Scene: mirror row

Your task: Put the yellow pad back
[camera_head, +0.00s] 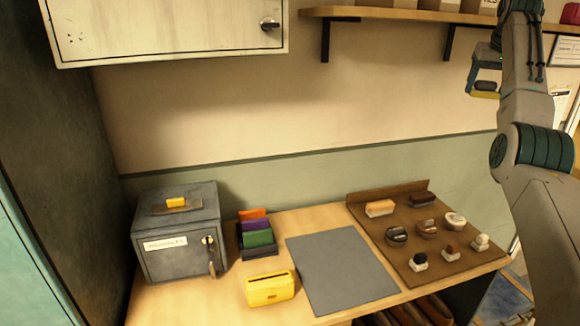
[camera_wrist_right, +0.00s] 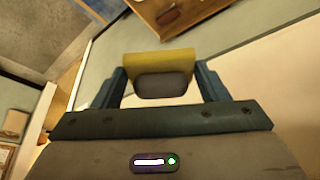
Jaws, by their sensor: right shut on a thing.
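My right gripper (camera_head: 485,84) is raised at the upper right of the head view, high above the brown board and in front of the wall. It is shut on the yellow pad (camera_head: 484,95), which shows as a thin yellow edge below the jaws. In the right wrist view the yellow pad (camera_wrist_right: 160,60) sits between the two fingers of the right gripper (camera_wrist_right: 160,76). It has a yellow body and a dark grey rounded face. My left gripper is not in view.
A brown board (camera_head: 408,270) holds several blocks and round pieces. Left of it are a grey mat (camera_head: 340,285), a yellow slotted box (camera_head: 270,290), a dark rack (camera_head: 262,251) of coloured cards and a grey locked box (camera_head: 170,264). A wooden shelf (camera_head: 400,14) runs above.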

